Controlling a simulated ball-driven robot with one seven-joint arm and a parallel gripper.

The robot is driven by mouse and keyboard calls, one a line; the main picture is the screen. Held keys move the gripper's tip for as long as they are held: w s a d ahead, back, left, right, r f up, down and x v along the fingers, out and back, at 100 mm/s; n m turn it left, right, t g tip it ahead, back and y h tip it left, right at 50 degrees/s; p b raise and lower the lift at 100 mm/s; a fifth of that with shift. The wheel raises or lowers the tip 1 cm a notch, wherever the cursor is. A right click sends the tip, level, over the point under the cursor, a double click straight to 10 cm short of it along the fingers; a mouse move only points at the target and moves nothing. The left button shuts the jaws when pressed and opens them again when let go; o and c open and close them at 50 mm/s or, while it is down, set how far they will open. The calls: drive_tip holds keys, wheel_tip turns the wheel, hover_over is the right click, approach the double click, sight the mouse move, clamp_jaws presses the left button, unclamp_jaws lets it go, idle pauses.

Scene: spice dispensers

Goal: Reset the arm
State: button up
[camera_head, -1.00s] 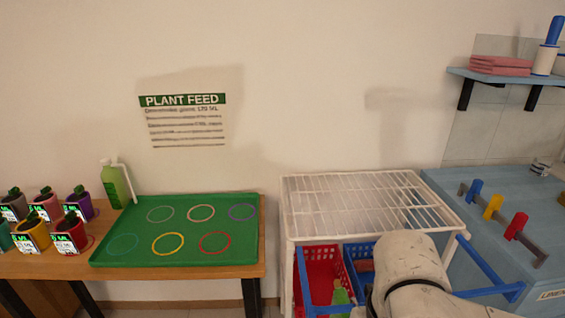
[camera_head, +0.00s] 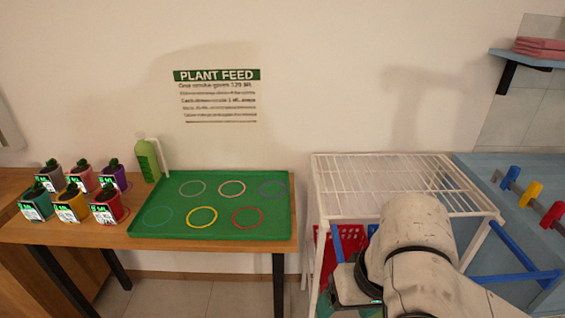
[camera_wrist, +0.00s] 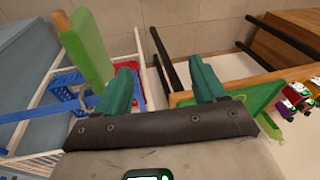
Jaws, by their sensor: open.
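My gripper (camera_wrist: 163,78) shows in the wrist view with two teal fingers spread wide apart. It is open, and nothing is between the fingers. A green bar-like thing (camera_wrist: 88,48) stands left of the fingers, apart from them. In the head view my pale arm (camera_head: 415,240) reaches over the front of the white wire rack (camera_head: 335,215). The fingertips are hidden there behind or below the arm.
A red basket (camera_head: 350,238) sits under the rack, partly hidden by my arm. A wooden table (camera_head: 85,228) at left holds several potted plants, a green bottle (camera_head: 147,162) and a green tray (camera_head: 215,215) with coloured rings. A blue counter (camera_head: 480,165) is at right.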

drive_tip(key=w+a+r+t+y, duration=0.2)
drive_tip(key=w+a+r+y, duration=0.15)
drive_tip(key=a, duration=0.25)
drive_tip(key=s+d+f+m+h, duration=0.1)
drive_tip(key=s+d+f, duration=0.5)
drive_tip(key=f, duration=0.3)
drive_tip(key=s+d+f+m+h, duration=0.1)
drive_tip(key=s+d+f, duration=0.4)
drive_tip(key=f, duration=0.4)
drive_tip(key=s+d+f+g+h, duration=0.1)
drive_tip(key=s+d+f+h, duration=0.1)
drive_tip(key=s+d, duration=0.4)
drive_tip(key=s+d+f+g+h, duration=0.1)
drive_tip(key=s+d+f+h, duration=0.1)
drive_tip(key=s+d+f, duration=0.2)
drive_tip(key=s+d, duration=0.2)
drive_tip(key=s, duration=0.2)
drive_tip(key=shift+s+f+g+p, duration=0.3)
drive_tip(key=shift+f, duration=0.1)
drive_tip(key=shift+c, duration=0.5)
